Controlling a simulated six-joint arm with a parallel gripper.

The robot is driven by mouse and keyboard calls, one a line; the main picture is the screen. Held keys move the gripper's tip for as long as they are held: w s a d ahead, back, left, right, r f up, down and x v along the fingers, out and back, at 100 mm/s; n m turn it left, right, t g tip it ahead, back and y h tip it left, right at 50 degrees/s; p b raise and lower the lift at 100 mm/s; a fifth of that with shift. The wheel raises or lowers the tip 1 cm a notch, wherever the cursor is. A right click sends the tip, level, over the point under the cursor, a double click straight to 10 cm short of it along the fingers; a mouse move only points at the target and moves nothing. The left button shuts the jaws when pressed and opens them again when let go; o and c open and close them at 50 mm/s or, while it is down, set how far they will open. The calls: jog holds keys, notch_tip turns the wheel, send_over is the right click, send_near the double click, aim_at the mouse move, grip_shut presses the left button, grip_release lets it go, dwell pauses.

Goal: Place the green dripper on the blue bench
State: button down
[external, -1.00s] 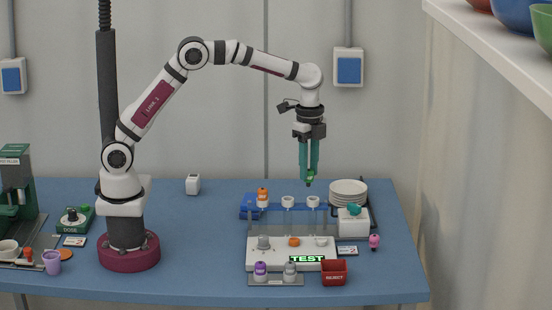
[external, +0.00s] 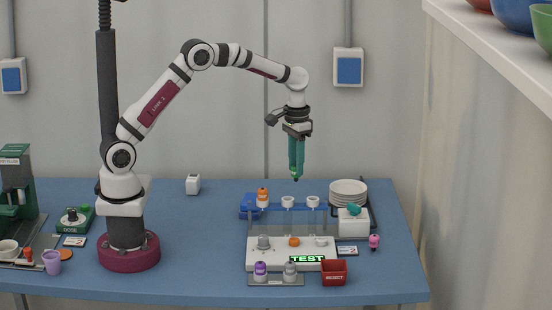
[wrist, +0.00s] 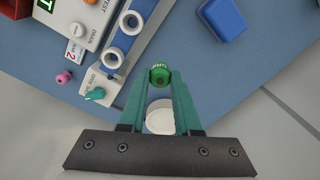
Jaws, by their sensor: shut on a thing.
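My gripper (external: 296,168) has teal fingers and hangs pointing down above the test rack, over the back part of the blue bench (external: 190,275). It is shut on the green dripper (external: 295,178), a small green piece showing at the fingertips. In the wrist view the dripper (wrist: 160,75) sits between the tips of my gripper (wrist: 160,82), with its round ribbed end towards the camera. It is clear of the bench and the rack. The bench (wrist: 200,75) also shows in the wrist view.
Below is a white test station (external: 255,258) with a blue rack of white rings (external: 288,202) and an orange-capped dripper (external: 263,193). The bench between my base and the station is clear.

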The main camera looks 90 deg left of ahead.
jog(key=s+a+f+n, duration=0.1)
jog(key=a+f, duration=0.1)
jog(key=a, duration=0.3)
jog(key=s+a+f+n, duration=0.1)
jog(key=a+f, duration=0.2)
jog(key=a, duration=0.2)
jog(key=s+a+f+n, duration=0.1)
jog(key=a+f, duration=0.2)
jog(key=a, duration=0.1)
jog(key=shift+s+a+f, duration=0.15)
jog(key=shift+a+f, duration=0.1)
jog(key=shift+a, duration=0.15)
notch_tip(320, 180, down, 4)
jog(key=shift+f, duration=0.1)
jog(key=c, duration=0.6)
grip_release()
